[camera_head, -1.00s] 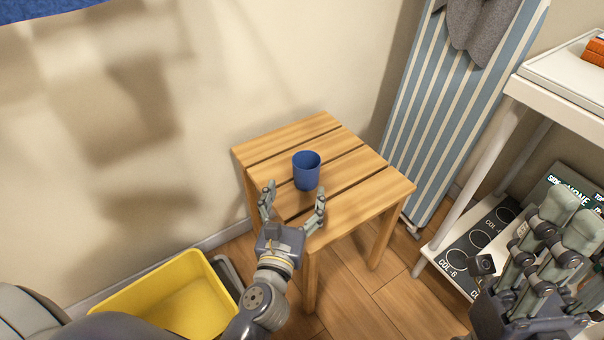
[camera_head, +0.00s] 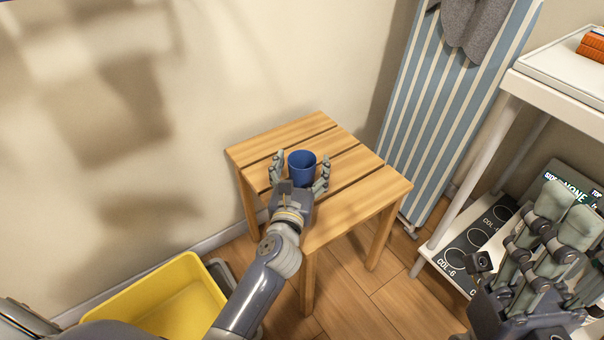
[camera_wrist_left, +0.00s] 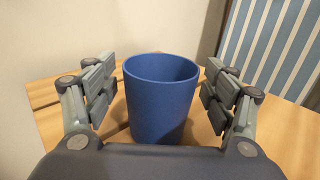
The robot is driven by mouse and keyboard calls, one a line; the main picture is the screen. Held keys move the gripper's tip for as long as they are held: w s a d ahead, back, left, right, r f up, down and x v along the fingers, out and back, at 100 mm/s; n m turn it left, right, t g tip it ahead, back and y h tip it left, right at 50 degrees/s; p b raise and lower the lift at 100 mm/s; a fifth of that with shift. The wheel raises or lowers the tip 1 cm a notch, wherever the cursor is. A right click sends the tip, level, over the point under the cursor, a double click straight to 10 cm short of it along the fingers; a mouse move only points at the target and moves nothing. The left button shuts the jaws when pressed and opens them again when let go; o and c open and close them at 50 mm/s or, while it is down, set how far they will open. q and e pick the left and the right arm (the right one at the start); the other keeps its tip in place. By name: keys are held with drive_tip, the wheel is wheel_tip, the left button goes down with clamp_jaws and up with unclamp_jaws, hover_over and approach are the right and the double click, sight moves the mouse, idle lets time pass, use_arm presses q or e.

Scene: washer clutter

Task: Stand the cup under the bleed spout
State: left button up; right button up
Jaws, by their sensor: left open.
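A blue cup (camera_head: 302,166) stands upright on a slatted wooden stool (camera_head: 355,205). My left gripper (camera_head: 300,175) is open, with one finger on each side of the cup. In the left wrist view the cup (camera_wrist_left: 160,98) sits between the open fingers (camera_wrist_left: 158,100), with a gap showing on both sides. The cup looks empty, though its bottom is hidden. My right gripper (camera_head: 545,235) is at the lower right, away from the cup, and its fingertips point up. I see no bleed spout in these views.
A yellow tub (camera_head: 165,310) is on the floor at the lower left. A striped ironing board (camera_head: 455,100) leans behind the stool. A white shelf unit (camera_head: 560,105) with a marked mat (camera_head: 470,250) stands at the right. The stool's front right surface is clear.

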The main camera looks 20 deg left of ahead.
use_arm(q)
drive_tip(key=c, duration=1.1)
